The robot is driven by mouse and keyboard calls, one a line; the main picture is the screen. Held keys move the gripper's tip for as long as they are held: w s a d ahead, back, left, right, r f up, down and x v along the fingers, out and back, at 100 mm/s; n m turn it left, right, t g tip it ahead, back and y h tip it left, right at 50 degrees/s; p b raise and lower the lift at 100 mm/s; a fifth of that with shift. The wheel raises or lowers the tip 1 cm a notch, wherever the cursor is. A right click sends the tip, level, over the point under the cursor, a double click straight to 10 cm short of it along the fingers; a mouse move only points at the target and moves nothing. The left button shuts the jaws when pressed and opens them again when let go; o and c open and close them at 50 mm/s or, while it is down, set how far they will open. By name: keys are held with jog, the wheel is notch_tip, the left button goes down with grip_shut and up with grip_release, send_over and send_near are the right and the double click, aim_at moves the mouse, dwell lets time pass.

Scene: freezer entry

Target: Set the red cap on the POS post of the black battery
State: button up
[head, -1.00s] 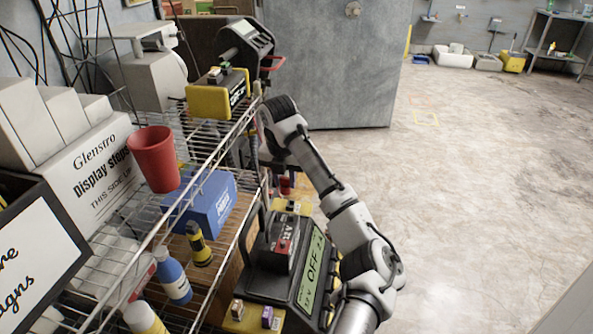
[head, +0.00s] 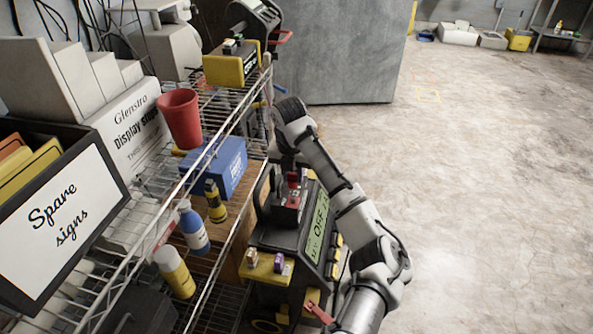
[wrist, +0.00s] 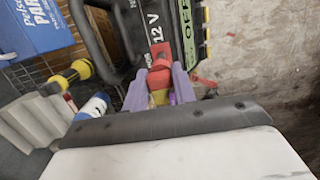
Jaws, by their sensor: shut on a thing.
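The black battery (head: 288,214) stands on the dark unit with the green OFF display (head: 319,218). In the wrist view the battery (wrist: 132,30) shows a "12 V" label beyond my fingers. My gripper (wrist: 163,76) is shut on the red cap (wrist: 159,79), between its two purple-grey fingers. Another red patch (wrist: 160,54) lies just ahead of the fingertips. The POS post cannot be made out, and I cannot tell whether the cap touches it.
A wire shelf (head: 190,190) runs along the left with a red cup (head: 180,119), a blue box (head: 214,165) and bottles. A yellow tray (head: 262,272) with small pieces is on the unit's near side. Open floor (head: 480,200) lies to the right.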

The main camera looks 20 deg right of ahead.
aim_at(292, 179)
dwell(0.4)
jog(key=shift+f+b, duration=0.7)
jog(key=shift+f, duration=1.3)
jog(key=shift+p, duration=0.6)
jog(key=shift+f+b, duration=0.6)
jog(key=shift+f, duration=0.8)
jog(key=o, duration=1)
jog(key=shift+r, duration=0.1)
jog(key=r, duration=0.4)
jog(key=s+r, duration=0.1)
jog(key=r, duration=0.4)
jog(key=a+r, duration=0.1)
jog(key=r, duration=0.3)
jog(key=shift+s+r, duration=0.25)
jog(key=shift+s, duration=0.1)
